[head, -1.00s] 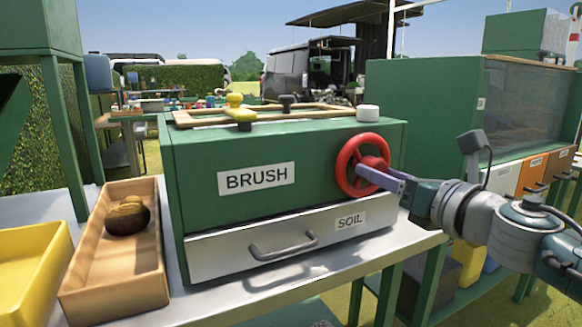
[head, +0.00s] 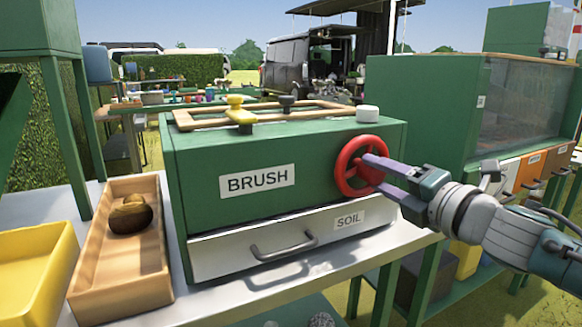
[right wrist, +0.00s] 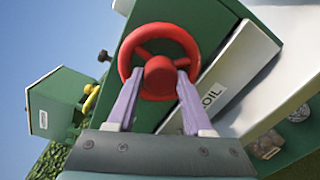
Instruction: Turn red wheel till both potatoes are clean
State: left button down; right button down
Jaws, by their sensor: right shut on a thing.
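The red wheel (head: 343,172) is on the front of the green BRUSH box (head: 215,155), at its right side. My right gripper (head: 372,173) is at the wheel, with its two purple fingers on either side of the hub. In the right wrist view the gripper (right wrist: 160,77) is shut on the red hub, inside the rim of the wheel (right wrist: 160,28). A brown, partly dark potato (head: 130,215) lies in the wooden tray (head: 120,285) left of the box. The box's inside is hidden. My left gripper is not in view.
A grey SOIL drawer (head: 225,258) with a handle is shut below the box. Yellow and black knobs and a white knob (head: 368,114) sit on top. A yellow bin (head: 30,265) stands at the left. A green glass-fronted cabinet (head: 430,110) stands behind at right.

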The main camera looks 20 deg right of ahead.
jog(key=m+p, duration=0.1)
jog(key=m, duration=0.2)
jog(key=shift+r+m, duration=0.1)
jog(key=shift+m, duration=0.3)
jog(key=m, duration=0.3)
jog(key=shift+p, duration=0.35)
jog(key=m, duration=0.3)
jog(key=shift+m+y+p, duration=0.3)
jog(key=shift+m, duration=2)
jog(key=shift+c, duration=1.5)
grip_release()
